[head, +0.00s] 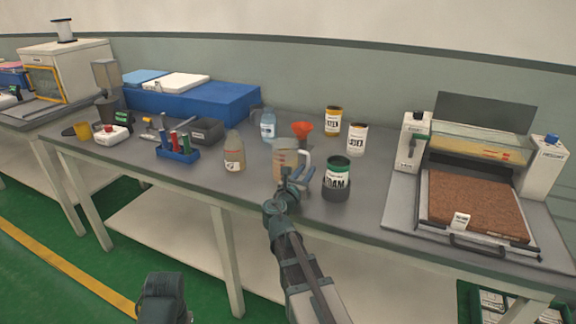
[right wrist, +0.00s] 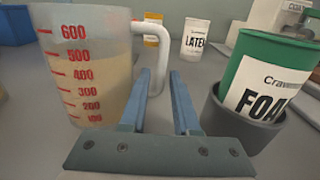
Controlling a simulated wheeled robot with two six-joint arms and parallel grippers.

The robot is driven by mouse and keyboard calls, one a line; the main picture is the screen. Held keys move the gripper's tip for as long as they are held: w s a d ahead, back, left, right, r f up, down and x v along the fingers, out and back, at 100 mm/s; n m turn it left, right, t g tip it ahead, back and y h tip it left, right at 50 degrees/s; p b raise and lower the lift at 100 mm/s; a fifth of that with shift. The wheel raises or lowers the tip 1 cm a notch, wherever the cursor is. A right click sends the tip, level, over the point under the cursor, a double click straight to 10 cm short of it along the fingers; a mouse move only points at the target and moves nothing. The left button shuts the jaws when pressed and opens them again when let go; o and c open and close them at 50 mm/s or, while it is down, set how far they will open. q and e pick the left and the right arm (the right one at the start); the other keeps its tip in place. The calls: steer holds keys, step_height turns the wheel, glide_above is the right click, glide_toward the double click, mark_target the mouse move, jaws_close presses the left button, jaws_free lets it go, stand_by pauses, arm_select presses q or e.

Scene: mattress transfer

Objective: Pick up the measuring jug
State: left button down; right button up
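The measuring jug (head: 287,160) stands upright on the bench, clear with red markings and beige liquid inside. In the right wrist view the jug (right wrist: 88,70) fills the left side, and its white handle (right wrist: 158,62) faces my gripper. My right gripper (head: 298,178) is at the jug's near right side. Its two blue fingers (right wrist: 160,78) are apart, and the handle shows in the gap between their tips; I cannot tell whether they touch it. My left gripper is not in view; a dark part of my own body shows at the bottom of the head view.
A machine with a brown slab (head: 475,205) is right.

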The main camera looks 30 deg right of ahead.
steer(key=shift+x, duration=0.9)
jaws_close()
stand_by(0.7)
